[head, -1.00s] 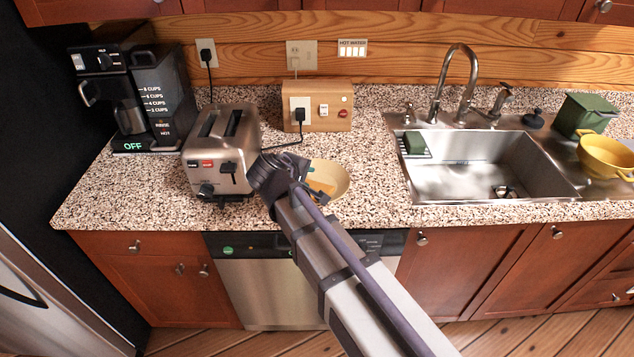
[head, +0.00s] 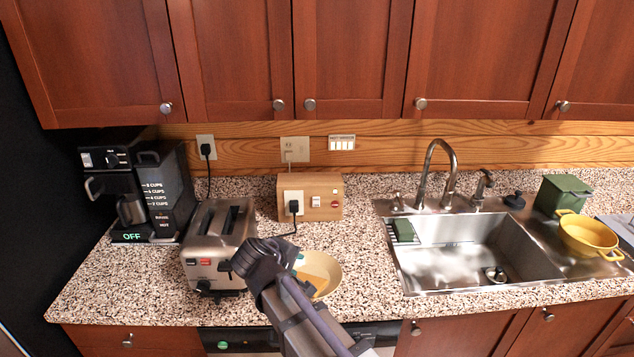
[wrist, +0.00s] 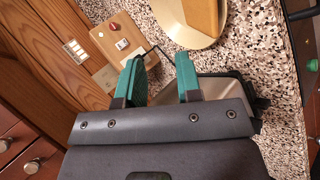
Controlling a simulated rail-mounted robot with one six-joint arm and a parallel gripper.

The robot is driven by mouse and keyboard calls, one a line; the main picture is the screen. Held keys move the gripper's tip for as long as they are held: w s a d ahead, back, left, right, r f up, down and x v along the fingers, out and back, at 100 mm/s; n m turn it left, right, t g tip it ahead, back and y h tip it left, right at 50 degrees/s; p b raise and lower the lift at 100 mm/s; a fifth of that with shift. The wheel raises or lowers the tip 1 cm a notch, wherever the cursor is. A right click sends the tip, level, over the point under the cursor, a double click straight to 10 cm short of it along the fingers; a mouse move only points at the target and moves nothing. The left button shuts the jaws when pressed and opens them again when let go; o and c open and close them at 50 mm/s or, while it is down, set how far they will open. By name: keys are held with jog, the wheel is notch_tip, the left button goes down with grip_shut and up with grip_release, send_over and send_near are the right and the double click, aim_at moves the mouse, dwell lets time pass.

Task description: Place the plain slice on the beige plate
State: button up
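The beige plate (head: 329,267) lies on the counter to the right of the toaster (head: 213,243). A tan-orange slice (head: 316,285) lies on it, partly hidden by my arm; I cannot tell whether it is the plain one. The wrist view shows part of the plate (wrist: 172,22) and a golden-brown slice (wrist: 203,14) at its top edge. My gripper (wrist: 161,66) has its two green fingers apart, with nothing visible held between them. In the head view it is beside the toaster's right side, its fingertips mostly hidden. No slice shows in the toaster slots.
A wooden outlet box (head: 322,200) with a plugged cord stands behind the plate. A coffee maker (head: 125,190) is at the left. The sink (head: 470,250) and a yellow colander (head: 586,238) are at the right. Cupboards (head: 350,60) hang above. Counter between plate and sink is clear.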

jog(key=s+d+f+m+g+y, duration=0.1)
jog(key=s+d+f+m+g, duration=0.1)
jog(key=d, duration=0.6)
jog(key=s+d+f+m+g+y+b, duration=0.1)
jog(key=s+d+f+m+g+y, duration=0.1)
jog(key=s+d+m, duration=0.3)
jog(key=s+d+f+m+g+y+b, duration=0.1)
jog(key=s+d+f+m+g, duration=0.2)
jog(key=s+d, duration=0.3)
jog(key=d+m+g, duration=0.1)
jog(key=d, duration=0.4)
jog(key=shift+d+f+y, duration=0.15)
jog(key=shift+f+y, duration=0.05)
jog(key=shift+y, duration=0.1)
